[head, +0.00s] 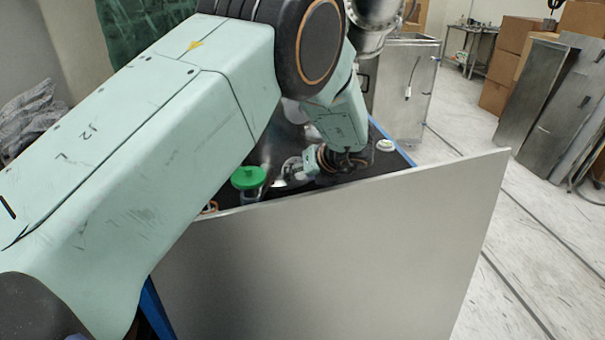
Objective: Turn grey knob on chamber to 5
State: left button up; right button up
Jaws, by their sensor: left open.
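My left arm comes in from the left and crosses most of the head view. Its gripper (292,172) is small and partly hidden, low over the dark tabletop behind the grey panel. It is open, and I see nothing held in it. Shiny metal parts lie around and behind it, partly covered by my arm; I cannot tell which of them belong to the chamber. I cannot make out the grey knob or any number marks. My right gripper is not in view.
A green cap (248,178) stands left of the gripper. A large grey panel (340,255) rises in front of the dark tabletop. A small white round piece (385,145) sits at its right corner. A metal cabinet (405,95) stands behind; brown boxes (515,48) are at far right.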

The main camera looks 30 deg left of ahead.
pick_arm(q)
jog(key=shift+w+f, duration=0.1)
jog(key=shift+c, duration=2.8)
grip_shut()
jog(key=shift+r+m+y+p, duration=0.25)
jog(key=shift+m+p, duration=0.45)
jog(key=shift+p, duration=0.5)
jog(key=shift+d+m+g+y+p, duration=0.1)
jog(key=shift+m+g+y+p, duration=0.2)
jog(key=shift+p, duration=0.1)
jog(key=shift+f+m+g+y, duration=0.2)
jog(key=shift+m+g+y, duration=0.2)
jog(key=shift+m, duration=0.5)
jog(key=o, duration=0.6)
grip_release()
jog(key=shift+c, duration=0.2)
